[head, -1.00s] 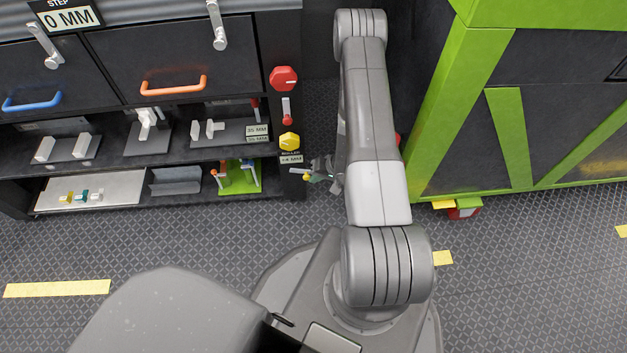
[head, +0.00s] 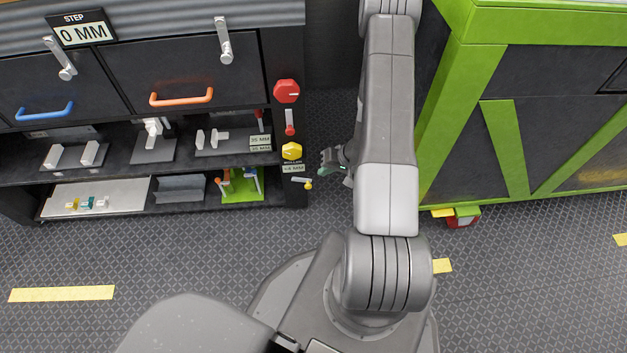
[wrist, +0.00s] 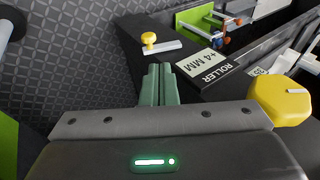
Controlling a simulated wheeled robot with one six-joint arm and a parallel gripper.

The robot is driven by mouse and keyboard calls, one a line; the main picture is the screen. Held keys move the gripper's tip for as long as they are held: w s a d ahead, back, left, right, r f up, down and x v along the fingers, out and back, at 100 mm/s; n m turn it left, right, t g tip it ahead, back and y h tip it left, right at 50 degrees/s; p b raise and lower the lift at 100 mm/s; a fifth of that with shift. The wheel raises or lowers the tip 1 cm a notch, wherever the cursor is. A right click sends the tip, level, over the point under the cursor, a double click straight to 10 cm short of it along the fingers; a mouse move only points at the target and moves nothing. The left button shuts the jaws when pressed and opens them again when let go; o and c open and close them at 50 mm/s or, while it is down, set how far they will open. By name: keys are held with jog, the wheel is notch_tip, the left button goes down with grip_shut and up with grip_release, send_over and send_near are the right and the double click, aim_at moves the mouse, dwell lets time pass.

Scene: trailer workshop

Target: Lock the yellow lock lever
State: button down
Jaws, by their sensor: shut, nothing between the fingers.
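The yellow lock lever is a short silver bar with a round yellow knob (head: 309,186), low on the right end post of the cabinet, below the ROLLER label. In the wrist view its yellow knob (wrist: 148,37) is at the left end of the silver bar (wrist: 165,47), which lies nearly crosswise. My gripper (head: 324,160) is to the right of the post and a little above the lever. In the wrist view my gripper (wrist: 160,70) is shut and empty, its green fingertips just short of the lever with a small gap.
A yellow hexagonal knob (head: 291,151) sits above the ROLLER +4 MM label (head: 293,167), near my gripper's right side in the wrist view. A red knob (head: 286,91) and red lever (head: 290,121) are higher. A green-framed cabinet (head: 480,130) stands right. Floor in front is clear.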

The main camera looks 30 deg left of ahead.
aim_at(310, 185)
jog(key=v, duration=0.3)
jog(key=d+v, duration=0.1)
jog(key=v, duration=0.1)
jog(key=shift+f, duration=0.35)
jog(key=shift+s+f, duration=0.1)
jog(key=b+x, duration=0.6)
jog(key=x, duration=0.6)
jog(key=shift+f+b, duration=0.35)
jog(key=shift+f, duration=0.1)
jog(key=shift+a+f, duration=0.4)
jog(key=shift+f, duration=0.05)
jog(key=shift+d+f+p, duration=0.1)
jog(key=shift+f+p, duration=0.15)
jog(key=shift+p, duration=0.05)
notch_tip(310, 185, down, 6)
jog(key=a+p, duration=0.1)
jog(key=shift+s+y, duration=0.2)
jog(key=shift+y, duration=0.2)
